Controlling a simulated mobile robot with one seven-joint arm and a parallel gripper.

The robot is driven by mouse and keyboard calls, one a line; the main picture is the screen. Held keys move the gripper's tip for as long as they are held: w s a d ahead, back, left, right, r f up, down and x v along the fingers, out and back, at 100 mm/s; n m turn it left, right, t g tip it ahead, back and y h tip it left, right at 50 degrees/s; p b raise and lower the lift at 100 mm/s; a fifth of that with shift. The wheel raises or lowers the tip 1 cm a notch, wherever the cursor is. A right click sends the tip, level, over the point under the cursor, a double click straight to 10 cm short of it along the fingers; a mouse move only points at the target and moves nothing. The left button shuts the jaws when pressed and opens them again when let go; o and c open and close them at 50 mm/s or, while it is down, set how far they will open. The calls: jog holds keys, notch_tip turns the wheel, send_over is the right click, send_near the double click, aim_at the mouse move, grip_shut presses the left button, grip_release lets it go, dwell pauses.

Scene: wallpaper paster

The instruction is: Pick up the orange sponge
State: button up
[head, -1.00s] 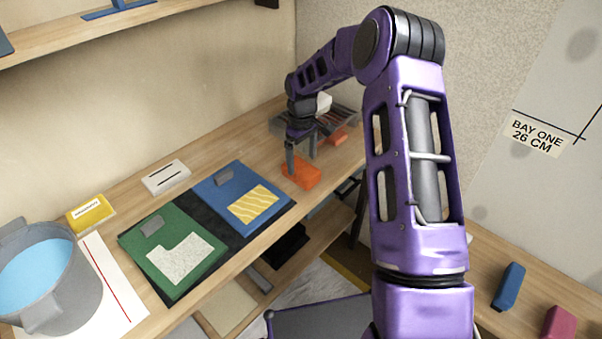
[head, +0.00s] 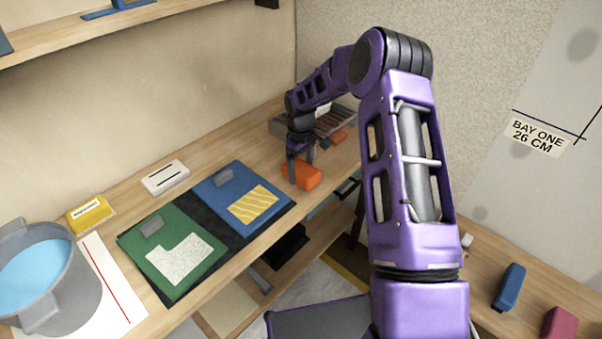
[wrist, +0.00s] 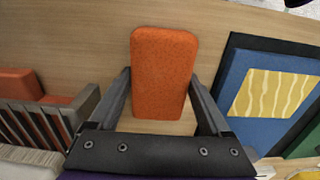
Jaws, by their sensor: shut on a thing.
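The orange sponge (head: 302,175) is on the wooden bench, right of the blue panel. In the wrist view the sponge (wrist: 163,62) lies lengthwise between my fingers. My gripper (head: 301,160) is over it in the head view. In the wrist view my gripper (wrist: 160,78) has one finger along each long side of the sponge, shut on it. I cannot tell any gap between the sponge and the bench.
A slatted rack (wrist: 32,122) stands left of my gripper in the wrist view, with a red-orange block (wrist: 15,82) beside it. The blue panel (head: 217,187) and green panel (head: 150,237) lie left in the head view. A water bucket (head: 55,310) stands at far left.

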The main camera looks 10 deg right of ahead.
aim_at(301, 167)
notch_tip(301, 167, up, 10)
jog(key=shift+r+p, duration=0.1)
jog(key=shift+p, duration=0.25)
jog(key=o, duration=0.8)
jog(key=c, duration=0.9)
